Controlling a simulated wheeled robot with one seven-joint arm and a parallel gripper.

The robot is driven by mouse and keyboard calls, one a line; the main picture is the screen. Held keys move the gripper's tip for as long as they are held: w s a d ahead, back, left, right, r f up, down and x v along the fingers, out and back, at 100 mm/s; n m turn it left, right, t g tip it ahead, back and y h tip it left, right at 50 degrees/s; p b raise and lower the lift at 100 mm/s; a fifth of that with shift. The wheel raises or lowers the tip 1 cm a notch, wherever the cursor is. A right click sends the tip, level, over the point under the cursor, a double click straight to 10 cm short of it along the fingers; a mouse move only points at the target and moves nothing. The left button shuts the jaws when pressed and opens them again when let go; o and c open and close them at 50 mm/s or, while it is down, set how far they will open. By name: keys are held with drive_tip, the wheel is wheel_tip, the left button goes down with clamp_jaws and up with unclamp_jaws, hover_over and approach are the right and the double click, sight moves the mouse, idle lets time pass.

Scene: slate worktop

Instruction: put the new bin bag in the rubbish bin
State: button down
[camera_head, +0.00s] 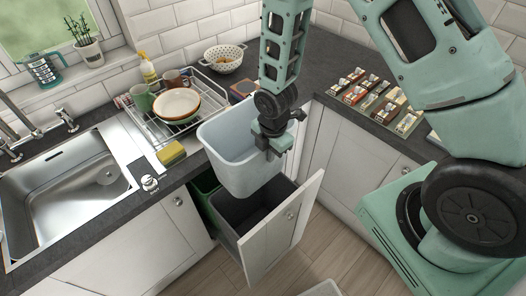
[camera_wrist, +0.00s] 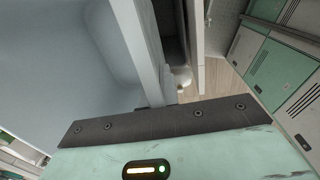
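The rubbish bin, a pale blue-grey tub (camera_head: 235,165), hangs upright over the open pull-out cupboard (camera_head: 270,240). My gripper (camera_head: 275,143) is at the tub's right rim and appears shut on it. The wrist view shows the tub's bare, empty inside (camera_wrist: 60,70) and its rim running up to the gripper (camera_wrist: 155,108). The fingertips themselves are mostly hidden. In the pull-out, below the tub, are a dark grey compartment (camera_head: 243,212) and a green one (camera_head: 206,188) beside it. I cannot make out a new bin bag in either view.
A steel sink (camera_head: 75,190) is at left, with a yellow sponge (camera_head: 171,153) and a dish rack (camera_head: 185,122) near the tub. Several small packets (camera_head: 380,98) lie on the right worktop. A white object (camera_head: 322,289) is partly visible on the floor. Some wooden floor (camera_head: 335,255) is clear.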

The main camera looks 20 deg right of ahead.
wheel_tip(320, 180, down, 33)
drive_tip(key=b, duration=2.4)
drive_tip(key=c, duration=1.6)
unclamp_jaws()
drive_tip(key=shift+r, duration=0.1)
drive_tip(key=r, duration=1.1)
drive_tip(key=s+r, duration=0.1)
drive_tip(key=r, duration=0.5)
drive_tip(key=shift+s+d+r, duration=0.1)
drive_tip(key=shift+d+r, duration=0.05)
wheel_tip(320, 180, up, 16)
drive_tip(key=p, duration=1.5)
